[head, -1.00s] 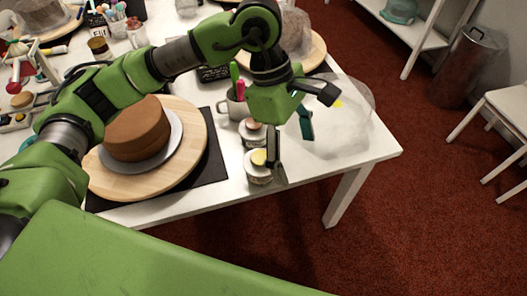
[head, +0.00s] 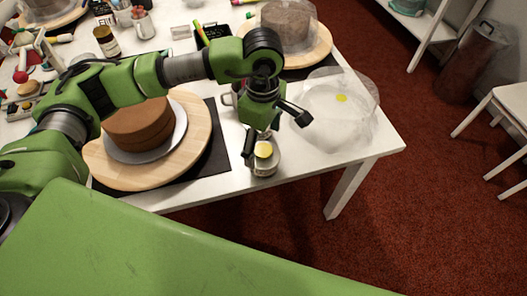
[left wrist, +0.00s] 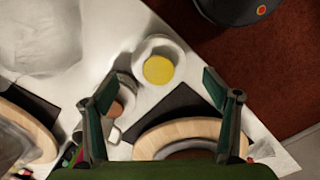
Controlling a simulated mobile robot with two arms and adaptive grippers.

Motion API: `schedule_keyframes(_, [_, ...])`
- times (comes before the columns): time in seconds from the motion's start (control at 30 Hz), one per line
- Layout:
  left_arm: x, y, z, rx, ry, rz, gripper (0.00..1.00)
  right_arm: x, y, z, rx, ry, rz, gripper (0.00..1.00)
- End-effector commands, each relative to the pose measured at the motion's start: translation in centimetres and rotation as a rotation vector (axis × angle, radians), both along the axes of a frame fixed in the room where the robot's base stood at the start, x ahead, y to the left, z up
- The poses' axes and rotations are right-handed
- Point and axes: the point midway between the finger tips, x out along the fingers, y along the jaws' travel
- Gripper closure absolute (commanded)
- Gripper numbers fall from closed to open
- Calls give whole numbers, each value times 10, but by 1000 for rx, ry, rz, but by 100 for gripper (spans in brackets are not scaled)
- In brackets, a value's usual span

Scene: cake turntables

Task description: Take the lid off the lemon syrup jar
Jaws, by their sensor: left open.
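The lemon syrup jar (head: 265,169) is a small, short jar with a pale rim and a yellow top (head: 264,150). It stands upright near the table's front edge. My left gripper (head: 276,135) is open and empty, pointing down above the jar, with one finger at its left and the other up to its right. In the left wrist view the yellow top (left wrist: 158,69) shows between and slightly beyond the spread fingertips (left wrist: 157,84). A second jar with a pinkish top (left wrist: 116,107) stands close by, mostly hidden by my gripper in the head view. My right gripper is not in view.
A brown cake (head: 138,128) stands on a wooden turntable (head: 198,150) left of the jars, over a dark mat. A mug (head: 229,95) is behind my gripper. The table corner (head: 390,148) is bare.

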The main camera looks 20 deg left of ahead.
Motion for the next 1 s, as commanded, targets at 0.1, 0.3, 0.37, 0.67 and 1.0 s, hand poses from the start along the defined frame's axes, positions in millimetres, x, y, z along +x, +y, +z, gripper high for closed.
schedule_keyframes(0.1, [1,0,-17,2,7,-1,20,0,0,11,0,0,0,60])
schedule_keyframes(0.3, [2,-1,-37,-1,2,-1,20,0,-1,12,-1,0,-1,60])
schedule_keyframes(0.37, [2,-1,-38,-1,2,-1,20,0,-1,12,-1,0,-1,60])
schedule_keyframes(0.67, [2,-1,-38,-1,2,-1,55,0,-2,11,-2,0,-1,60])
schedule_keyframes(1.0, [2,-1,-37,-1,2,-1,55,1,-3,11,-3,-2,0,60])
